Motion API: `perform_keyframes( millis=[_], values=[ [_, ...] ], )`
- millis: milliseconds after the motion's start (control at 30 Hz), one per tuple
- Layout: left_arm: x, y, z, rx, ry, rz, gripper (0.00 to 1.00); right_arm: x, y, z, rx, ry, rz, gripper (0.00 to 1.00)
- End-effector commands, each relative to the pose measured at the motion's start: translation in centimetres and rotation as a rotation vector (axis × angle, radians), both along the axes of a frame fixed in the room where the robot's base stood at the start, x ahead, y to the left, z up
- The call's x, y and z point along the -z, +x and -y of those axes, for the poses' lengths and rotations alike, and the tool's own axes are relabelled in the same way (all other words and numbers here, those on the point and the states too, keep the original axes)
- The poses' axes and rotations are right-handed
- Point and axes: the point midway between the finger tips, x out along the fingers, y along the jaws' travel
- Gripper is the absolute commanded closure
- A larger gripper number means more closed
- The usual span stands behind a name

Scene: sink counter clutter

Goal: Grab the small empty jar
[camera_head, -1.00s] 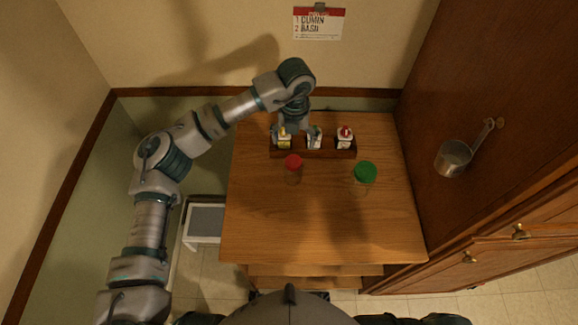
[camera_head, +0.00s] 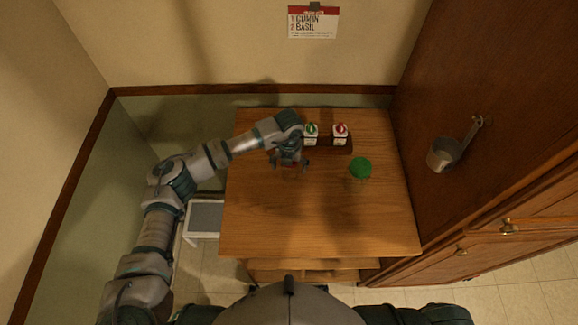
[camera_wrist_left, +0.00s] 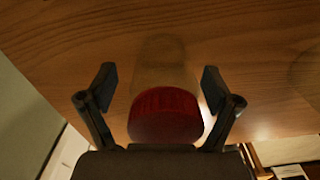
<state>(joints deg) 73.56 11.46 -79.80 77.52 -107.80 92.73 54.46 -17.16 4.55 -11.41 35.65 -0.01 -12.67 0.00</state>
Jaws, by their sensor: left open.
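The small clear jar with a red lid shows in the left wrist view (camera_wrist_left: 165,115), between the two fingers of my left gripper (camera_wrist_left: 158,82). Its clear body extends beyond the lid and looks see-through. In the head view my left gripper (camera_head: 291,164) is over this jar and hides most of it. The fingers are open, with one on each side of the jar, and a gap shows on both sides. A second clear jar with a green lid (camera_head: 360,168) stands to the right on the table. My right gripper is out of view.
A dark wooden rack (camera_head: 338,148) at the table's back holds small bottles, one with a green top (camera_head: 312,132) and one with a red top (camera_head: 341,132). A metal measuring cup (camera_head: 443,155) hangs on the cabinet at right. The table's front (camera_head: 320,225) is clear.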

Motion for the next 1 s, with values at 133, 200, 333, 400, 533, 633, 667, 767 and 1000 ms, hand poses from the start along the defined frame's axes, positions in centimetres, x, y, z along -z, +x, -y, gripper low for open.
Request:
perform_keyframes(
  millis=[133,200,333,400,533,633,667,767,1000],
  values=[
    [0.64,-0.03,0.04,0.001,-0.001,0.001,0.11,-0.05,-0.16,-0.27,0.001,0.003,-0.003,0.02],
    [0.63,-0.03,0.03,0.001,-0.001,0.000,0.11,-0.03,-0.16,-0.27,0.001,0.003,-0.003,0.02],
    [0.62,-0.02,0.02,0.001,-0.001,0.000,0.33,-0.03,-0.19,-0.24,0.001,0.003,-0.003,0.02],
    [0.62,-0.02,-0.02,0.001,-0.001,0.000,0.51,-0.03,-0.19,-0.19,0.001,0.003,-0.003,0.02],
    [0.62,-0.01,-0.08,0.001,-0.002,0.000,0.78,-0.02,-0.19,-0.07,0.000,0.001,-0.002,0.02],
    [0.62,-0.01,-0.07,0.001,-0.001,0.000,0.79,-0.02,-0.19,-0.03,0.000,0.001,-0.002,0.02],
    [0.62,-0.01,-0.06,0.001,-0.001,0.000,0.79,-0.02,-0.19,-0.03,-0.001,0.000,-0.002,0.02],
    [0.59,0.00,0.00,0.001,0.000,0.000,0.79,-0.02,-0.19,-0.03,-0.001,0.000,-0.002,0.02],
    [0.46,0.01,0.02,0.001,0.000,0.000,0.79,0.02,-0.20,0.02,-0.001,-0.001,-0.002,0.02]
  ],
)
